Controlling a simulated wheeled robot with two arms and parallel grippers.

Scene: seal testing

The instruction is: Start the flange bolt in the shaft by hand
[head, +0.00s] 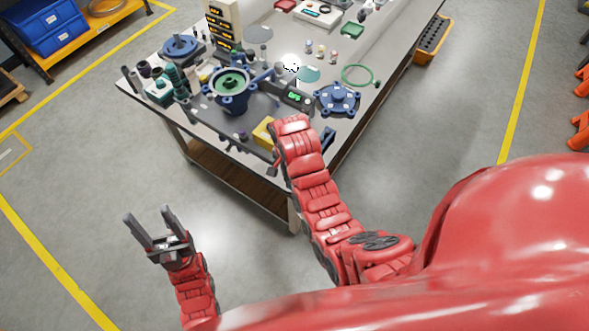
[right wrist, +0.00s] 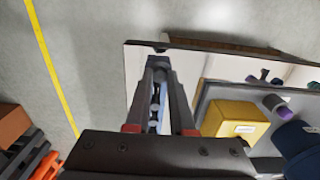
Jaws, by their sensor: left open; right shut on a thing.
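My right gripper (head: 277,168) hangs near the front edge of the workbench, beside a yellow block (head: 264,133). In the right wrist view its fingers (right wrist: 158,66) are nearly together, with a narrow pale, bluish thing (right wrist: 155,108) between them; I cannot tell surely that this is the flange bolt. A blue housing (head: 232,103) with a green ring inside stands on the bench, apart from the right gripper. I cannot make out the shaft's bolt hole. My left gripper (head: 149,213) is open and empty, over the floor left of the bench.
A blue flanged cover (head: 338,99), a dark device with a green display (head: 296,98) and a green ring (head: 358,74) lie on the workbench (head: 400,40). The floor around the left gripper is clear.

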